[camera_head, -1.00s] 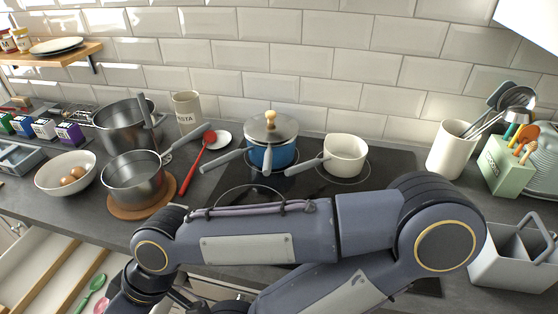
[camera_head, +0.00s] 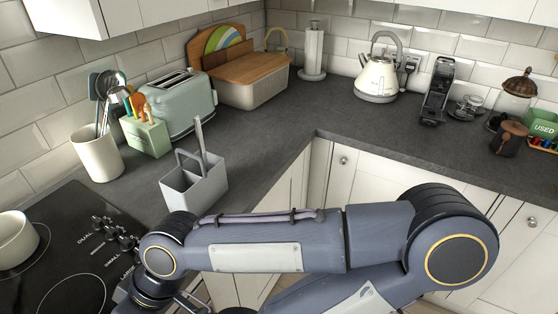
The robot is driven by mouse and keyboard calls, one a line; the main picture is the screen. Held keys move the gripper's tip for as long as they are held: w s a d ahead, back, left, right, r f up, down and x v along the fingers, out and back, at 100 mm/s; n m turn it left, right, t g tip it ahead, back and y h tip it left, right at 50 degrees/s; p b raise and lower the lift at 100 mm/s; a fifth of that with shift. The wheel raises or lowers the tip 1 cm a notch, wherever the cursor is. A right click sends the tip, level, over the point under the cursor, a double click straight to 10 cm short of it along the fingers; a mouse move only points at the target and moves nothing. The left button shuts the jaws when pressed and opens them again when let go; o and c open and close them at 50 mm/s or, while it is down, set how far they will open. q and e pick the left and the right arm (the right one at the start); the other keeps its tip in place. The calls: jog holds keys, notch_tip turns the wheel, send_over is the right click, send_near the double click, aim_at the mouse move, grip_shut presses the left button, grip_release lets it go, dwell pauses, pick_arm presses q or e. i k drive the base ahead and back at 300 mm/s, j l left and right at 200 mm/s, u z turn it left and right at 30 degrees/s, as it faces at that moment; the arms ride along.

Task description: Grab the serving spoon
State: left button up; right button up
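No serving spoon can be made out for certain. A white crock (camera_head: 98,155) on the left worktop holds several upright utensils, among them a shiny metal ladle-like head (camera_head: 112,84) and a dark flat head; which one, if any, is a serving spoon I cannot tell. A grey caddy (camera_head: 194,187) stands in front, with one slim grey piece (camera_head: 201,142) rising from it; its lower end is hidden. My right arm crosses the lower picture, its wrist at the lower left. Neither gripper shows clearly.
A green block of colourful-handled tools (camera_head: 146,137), a toaster (camera_head: 180,104) and a bread bin (camera_head: 247,87) stand along the left wall. The cooktop (camera_head: 75,245) holds a white pan (camera_head: 15,240). A kettle (camera_head: 378,78) stands further right.

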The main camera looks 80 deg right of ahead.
aim_at(200, 135)
jog(key=z, duration=2.25)
jog(key=l+u, duration=0.15)
jog(key=u, duration=0.35)
jog(key=i+l+u, duration=0.1)
jog(key=u, duration=0.35)
jog(key=l+u, duration=0.3)
jog(key=u, duration=0.2)
